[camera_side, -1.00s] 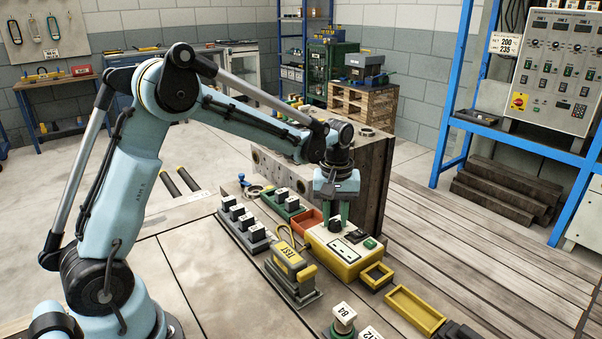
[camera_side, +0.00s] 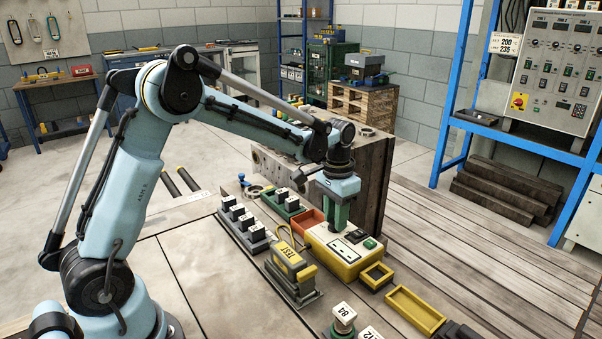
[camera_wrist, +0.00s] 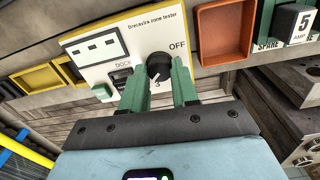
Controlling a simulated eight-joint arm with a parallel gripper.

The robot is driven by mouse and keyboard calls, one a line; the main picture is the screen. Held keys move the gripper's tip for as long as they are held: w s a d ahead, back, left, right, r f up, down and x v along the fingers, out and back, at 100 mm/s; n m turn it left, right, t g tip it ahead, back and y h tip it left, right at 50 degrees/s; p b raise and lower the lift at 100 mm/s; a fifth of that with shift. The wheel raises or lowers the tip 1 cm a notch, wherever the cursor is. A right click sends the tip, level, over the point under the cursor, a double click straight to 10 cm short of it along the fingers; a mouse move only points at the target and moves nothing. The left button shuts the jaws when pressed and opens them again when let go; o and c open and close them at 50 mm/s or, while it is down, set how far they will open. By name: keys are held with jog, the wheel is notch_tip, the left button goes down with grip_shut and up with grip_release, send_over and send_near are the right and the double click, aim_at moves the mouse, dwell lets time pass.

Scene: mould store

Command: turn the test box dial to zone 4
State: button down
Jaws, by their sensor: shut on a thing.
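The test box (camera_side: 345,254) is a yellow box with a cream top on the bench; its face fills the upper middle of the wrist view (camera_wrist: 112,50). Its black dial (camera_wrist: 158,64) has "OFF" printed to its right and a "3" just below it in that view. A pale mark on the dial seems to face the "3", but it is small. My gripper (camera_side: 336,217) points down over the box. In the wrist view its green fingers (camera_wrist: 159,80) are shut on the dial, one on each side. Other zone numbers are hidden or unreadable.
An orange tray (camera_wrist: 226,32) adjoins the box. A yellow "TEST" plug (camera_side: 290,262) stands in front, near racks of black-and-white blocks (camera_side: 243,228). Empty yellow frames (camera_side: 414,311) lie to the right. A tall dark block (camera_side: 372,180) stands close behind my gripper.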

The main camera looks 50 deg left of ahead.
jog(key=shift+m, duration=0.9)
jog(key=c, duration=0.8)
grip_release()
jog(key=shift+c, duration=0.2)
jog(key=shift+r, duration=0.1)
notch_tip(320, 180, up, 12)
jog(key=shift+a, duration=0.15)
